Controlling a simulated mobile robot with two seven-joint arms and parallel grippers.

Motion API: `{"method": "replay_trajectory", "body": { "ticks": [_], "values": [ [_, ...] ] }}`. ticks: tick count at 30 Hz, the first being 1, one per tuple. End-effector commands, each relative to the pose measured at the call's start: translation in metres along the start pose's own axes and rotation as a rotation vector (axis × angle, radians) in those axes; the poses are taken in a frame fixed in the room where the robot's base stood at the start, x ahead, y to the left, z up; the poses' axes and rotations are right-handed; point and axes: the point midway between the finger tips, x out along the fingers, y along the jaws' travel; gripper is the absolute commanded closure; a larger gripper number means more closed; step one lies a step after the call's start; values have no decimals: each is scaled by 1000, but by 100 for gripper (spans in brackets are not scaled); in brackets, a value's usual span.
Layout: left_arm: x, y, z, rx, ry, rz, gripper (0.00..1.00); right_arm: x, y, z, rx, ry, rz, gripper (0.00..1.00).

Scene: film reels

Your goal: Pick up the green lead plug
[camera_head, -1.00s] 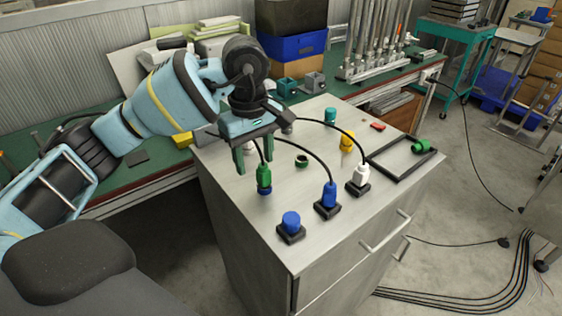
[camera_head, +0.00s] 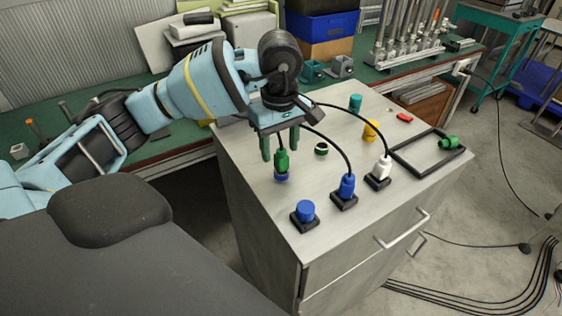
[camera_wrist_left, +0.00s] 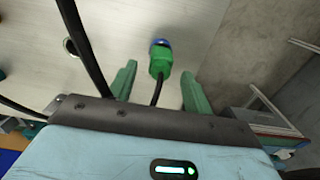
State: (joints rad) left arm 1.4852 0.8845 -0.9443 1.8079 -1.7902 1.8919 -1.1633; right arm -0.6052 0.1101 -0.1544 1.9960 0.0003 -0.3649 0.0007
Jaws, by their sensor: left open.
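The green lead plug (camera_head: 282,159) stands upright in a blue piece on the grey cabinet top, with a black lead rising from it. My left gripper (camera_head: 280,152) is open above it, with green fingers on either side of the lead and the plug's upper end. In the left wrist view the green plug (camera_wrist_left: 160,63) lies between and slightly beyond the two fingertips (camera_wrist_left: 158,72), with gaps on both sides and no contact visible. Its blue end shows beyond it. My right gripper is not in view.

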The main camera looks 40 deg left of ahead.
Motion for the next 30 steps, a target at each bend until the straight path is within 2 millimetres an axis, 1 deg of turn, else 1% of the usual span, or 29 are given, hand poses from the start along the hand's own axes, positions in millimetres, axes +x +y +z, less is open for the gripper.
{"method": "replay_trajectory", "body": {
  "ticks": [1,3,6,9,17,20,28,30],
  "values": [
    [6,-1,4,2,-1,-1,49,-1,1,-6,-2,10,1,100],
    [16,-1,7,2,0,-1,49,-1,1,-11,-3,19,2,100],
    [29,-1,7,0,-2,0,49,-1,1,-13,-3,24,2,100],
    [37,-1,7,1,-1,0,49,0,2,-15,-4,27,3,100],
    [40,0,6,1,-1,1,49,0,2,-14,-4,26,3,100],
    [39,0,6,1,-1,1,61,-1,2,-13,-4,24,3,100],
    [39,0,6,1,-1,1,96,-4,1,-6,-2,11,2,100],
    [39,0,6,1,-1,1,98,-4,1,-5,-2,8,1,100]
  ]
}}
